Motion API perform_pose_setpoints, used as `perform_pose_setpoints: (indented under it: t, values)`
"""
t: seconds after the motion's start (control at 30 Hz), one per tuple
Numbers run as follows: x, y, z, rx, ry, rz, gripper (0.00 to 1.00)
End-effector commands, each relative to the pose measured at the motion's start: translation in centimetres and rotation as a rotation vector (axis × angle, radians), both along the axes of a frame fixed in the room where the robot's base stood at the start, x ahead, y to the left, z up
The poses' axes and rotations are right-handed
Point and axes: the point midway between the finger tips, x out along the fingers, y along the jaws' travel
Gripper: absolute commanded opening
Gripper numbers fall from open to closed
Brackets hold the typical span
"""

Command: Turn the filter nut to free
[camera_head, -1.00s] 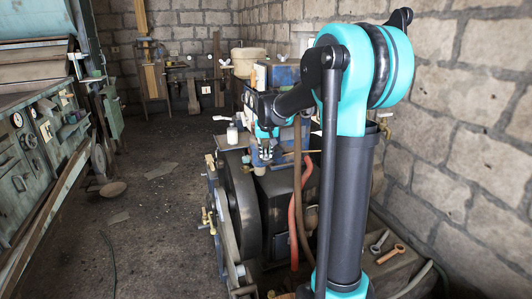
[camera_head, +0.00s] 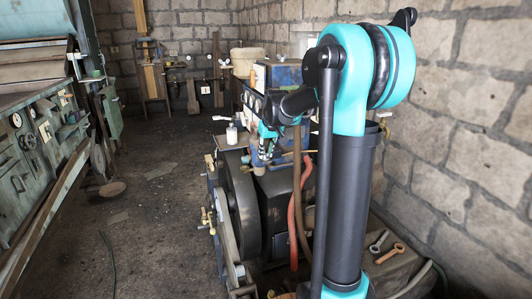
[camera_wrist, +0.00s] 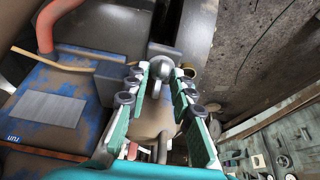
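My gripper (camera_head: 263,150) points down over the near end of the engine in the head view. In the wrist view my gripper (camera_wrist: 160,73) has its two teal fingers apart. A grey rounded knob (camera_wrist: 160,67) shows in the gap at the fingertips. I cannot tell whether the fingers touch it, or whether it is the filter nut. In the head view the gripper and small scale hide any nut.
The engine has a large dark wheel (camera_head: 241,205) at its front and a red hose (camera_head: 294,215) at its side. A blue scuffed panel (camera_wrist: 60,95) lies left of the fingers. Two wrenches (camera_head: 388,248) lie at the lower right. Open floor (camera_head: 150,220) is at the left.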

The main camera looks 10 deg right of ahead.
Motion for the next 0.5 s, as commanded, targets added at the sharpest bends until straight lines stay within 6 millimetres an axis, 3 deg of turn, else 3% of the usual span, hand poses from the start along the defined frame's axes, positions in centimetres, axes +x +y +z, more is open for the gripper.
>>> perform_pose_setpoints:
  t: [0.1, 0.5]
  values:
    - [0.00, 0.00, 0.00, 0.000, 0.000, 0.000, 0.40]
    - [-0.31, -0.07, 0.77, 0.000, 0.000, -0.001, 0.40]
